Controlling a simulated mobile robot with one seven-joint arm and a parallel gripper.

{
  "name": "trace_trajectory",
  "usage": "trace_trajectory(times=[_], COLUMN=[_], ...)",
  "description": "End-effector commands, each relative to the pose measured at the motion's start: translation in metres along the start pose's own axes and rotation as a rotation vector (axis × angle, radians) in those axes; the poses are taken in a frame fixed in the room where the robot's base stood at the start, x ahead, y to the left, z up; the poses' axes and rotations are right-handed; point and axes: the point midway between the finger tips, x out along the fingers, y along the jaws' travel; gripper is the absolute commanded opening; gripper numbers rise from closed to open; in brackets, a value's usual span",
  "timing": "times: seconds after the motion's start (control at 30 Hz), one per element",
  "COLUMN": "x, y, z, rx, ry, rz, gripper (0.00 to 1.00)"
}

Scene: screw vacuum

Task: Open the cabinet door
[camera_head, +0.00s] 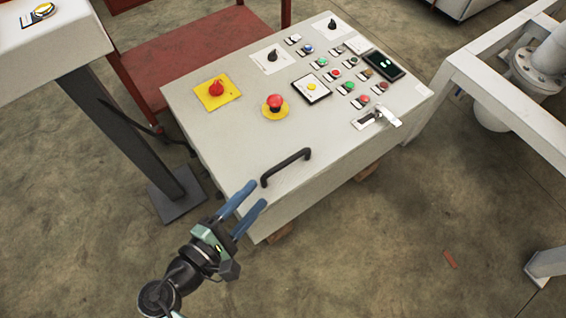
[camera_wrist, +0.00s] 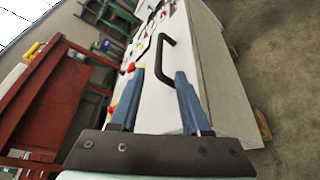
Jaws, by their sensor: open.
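The white cabinet (camera_head: 222,137) stands in the middle of the head view, its top panel carrying buttons and switches. Its black bar handle (camera_head: 286,168) is near the front edge of the panel; it also shows in the wrist view (camera_wrist: 163,56). A metal latch lever (camera_head: 385,116) sits at the panel's right. My gripper (camera_head: 252,196), with blue fingers, is open and empty in front of the handle, just short of it and apart from it. In the wrist view my gripper (camera_wrist: 157,77) has its fingers pointing toward the handle, which lies ahead between and beyond the tips.
A red bench (camera_head: 180,50) stands behind left, a grey post (camera_head: 125,135) at left, and a white pipe frame (camera_head: 500,95) at right.

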Motion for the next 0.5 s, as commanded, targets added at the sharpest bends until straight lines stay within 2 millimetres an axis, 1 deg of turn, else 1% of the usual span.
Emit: trace_trajectory(times=[0.03, 0.3, 0.4, 0.5], x=[0.011, 0.069, 0.086, 0.099], y=[-0.003, -0.003, -0.002, -0.001], z=[-0.001, -0.001, -0.001, -0.001], rx=[0.003, 0.006, 0.007, 0.006], ry=[-0.003, -0.003, -0.002, -0.001], rz=[0.000, 0.000, 0.000, 0.000], gripper=[0.47, 0.47, 0.47, 0.47])
